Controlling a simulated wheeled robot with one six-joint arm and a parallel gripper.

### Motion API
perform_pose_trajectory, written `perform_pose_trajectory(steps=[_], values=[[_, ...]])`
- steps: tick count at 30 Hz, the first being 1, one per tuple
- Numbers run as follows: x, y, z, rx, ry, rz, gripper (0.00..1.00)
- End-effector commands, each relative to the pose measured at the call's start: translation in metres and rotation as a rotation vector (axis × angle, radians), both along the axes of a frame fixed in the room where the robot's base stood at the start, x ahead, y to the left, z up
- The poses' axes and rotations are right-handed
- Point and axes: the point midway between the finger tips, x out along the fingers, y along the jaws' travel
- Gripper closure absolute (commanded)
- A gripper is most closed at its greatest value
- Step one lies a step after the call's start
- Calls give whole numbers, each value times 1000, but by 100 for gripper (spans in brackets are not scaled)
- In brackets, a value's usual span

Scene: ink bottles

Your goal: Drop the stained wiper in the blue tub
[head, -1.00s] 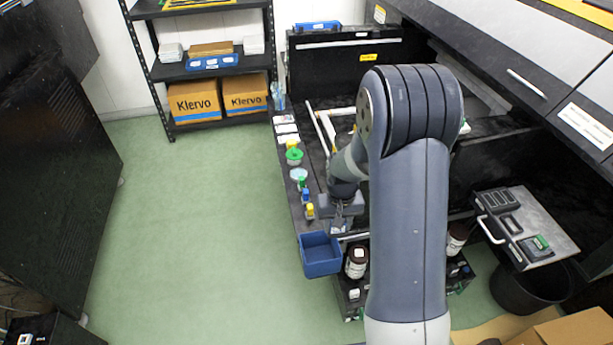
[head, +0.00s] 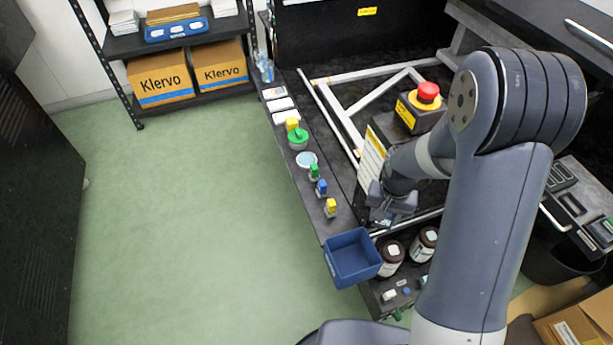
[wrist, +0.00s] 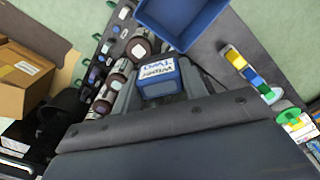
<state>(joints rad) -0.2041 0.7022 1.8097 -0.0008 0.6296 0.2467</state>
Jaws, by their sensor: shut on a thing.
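The blue tub (head: 340,268) is an open box at the near end of the black bench's left edge. It also shows at the top of the wrist view (wrist: 196,38). My gripper (head: 388,214) is above the bench, just right of and behind the tub in the head view. In the wrist view my gripper (wrist: 158,90) is shut on a small blue-and-white thing with printed lettering, taken to be the wiper (wrist: 158,72). It is held just short of the tub, apart from it. No stain can be made out, and in the head view the gripper mostly hides it.
Small yellow (head: 331,207), blue (head: 321,187) and green-capped (head: 314,171) items line the bench edge behind the tub. Brown bottles (head: 391,254) stand right of the tub. A red stop button (head: 427,92) is behind my gripper. The green floor (head: 190,220) at left is clear.

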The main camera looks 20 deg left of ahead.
Motion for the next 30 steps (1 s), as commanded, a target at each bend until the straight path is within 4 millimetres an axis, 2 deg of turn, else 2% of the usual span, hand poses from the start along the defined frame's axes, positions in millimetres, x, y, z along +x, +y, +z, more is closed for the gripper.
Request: perform_pose_trajectory(steps=[1, 6, 12, 19, 30], values=[[-6, 9, -25, 0, 0, 1, 81], [-20, 28, -55, 0, 0, -14, 81], [-29, 38, -68, 0, 0, -24, 81], [-30, 40, -79, 0, 1, -26, 81], [-30, 39, -121, 0, 1, -26, 81]])
